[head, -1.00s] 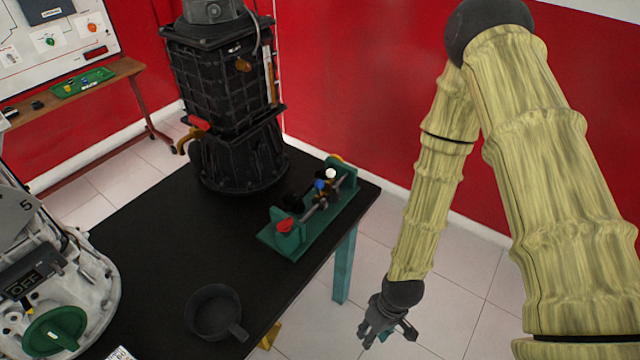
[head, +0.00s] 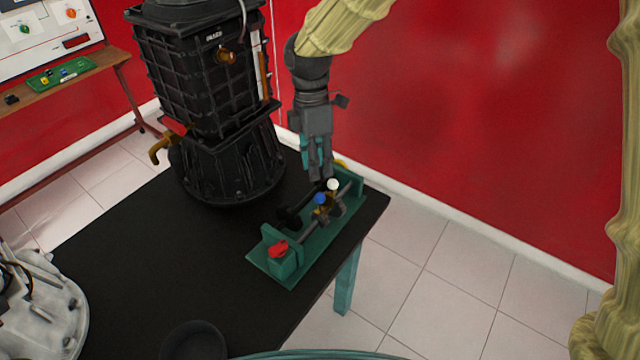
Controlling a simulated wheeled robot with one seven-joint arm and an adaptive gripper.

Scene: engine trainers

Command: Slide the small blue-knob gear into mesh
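The gear trainer, a green frame (head: 262,261) with end plates and dark shafts, sits near the right edge of the black table. A small blue knob (head: 320,199) stands on its shaft assembly, close to a white knob (head: 333,184). A red knob (head: 278,249) is at the near end. The gear below the blue knob is too small and dark to make out, so I cannot tell whether it is in mesh. My gripper (head: 317,176) points down just behind and above the knobs. It appears apart from the blue knob. Its finger opening is not clear from this angle.
A tall black ribbed engine unit (head: 205,90) stands just left of my gripper. A dark round pan (head: 193,341) is at the near edge. A pale machine (head: 38,300) is at left. The black table top (head: 150,255) is clear in the middle.

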